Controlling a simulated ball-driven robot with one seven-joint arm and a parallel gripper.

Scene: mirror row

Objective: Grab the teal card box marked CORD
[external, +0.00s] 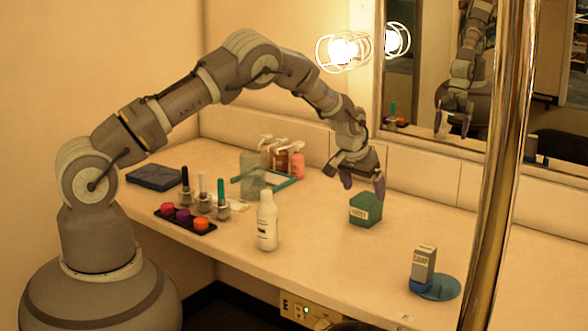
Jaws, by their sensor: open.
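A teal box (366,209) with a pointed top outline stands on the counter right of centre. It has a small white label on its front, too small to read for certain. My gripper (362,186) is open, with its purple-grey fingers pointing down just above the box. The right fingertip overlaps the box's top edge in the picture; I cannot tell if it touches. Nothing is seen between the fingers.
A grey labelled box (423,266) stands by a blue disc (446,287) at the right front. A white bottle (267,222) stands left of the teal box. A brass pole (497,170) crosses the right foreground. A mirror (465,75) backs the counter.

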